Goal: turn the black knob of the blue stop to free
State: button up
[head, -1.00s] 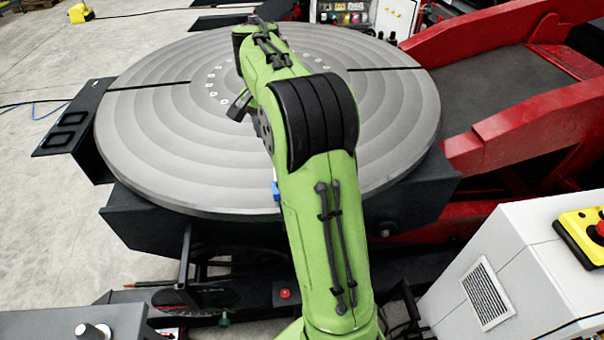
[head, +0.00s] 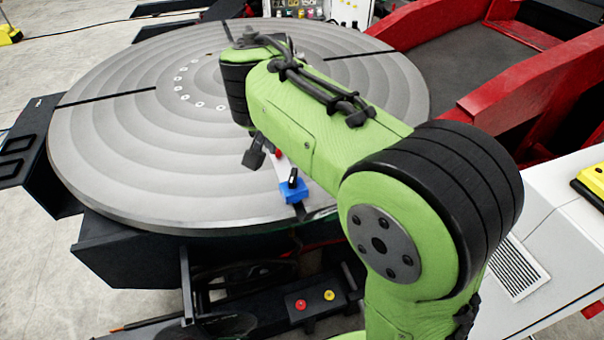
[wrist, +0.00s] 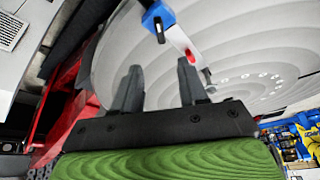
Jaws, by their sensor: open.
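The blue stop (head: 294,190) sits at the near rim of the round grey turntable (head: 130,180), just left of my green arm. Its black knob (head: 292,178) stands on top. In the wrist view the blue stop (wrist: 163,14) is at the top, with the black knob (wrist: 159,30) on it. My gripper (wrist: 159,64) is open and empty, its two dark fingers spread below the knob in that picture and apart from it. In the head view my arm hides most of the gripper. The knob's exact setting is hard to read.
A white strip with a red part (wrist: 190,54) adjoins the stop. Red (head: 301,304) and yellow (head: 328,295) buttons sit on the dark base below the turntable. A red tilting frame (head: 540,110) and a white cabinet (head: 560,200) stand to the right.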

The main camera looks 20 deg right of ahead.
aim_at(293, 175)
jog(key=b+x, duration=0.5)
jog(key=x, duration=0.9)
jog(key=shift+f, duration=0.25)
jog(key=shift+a, duration=0.1)
grip_shut()
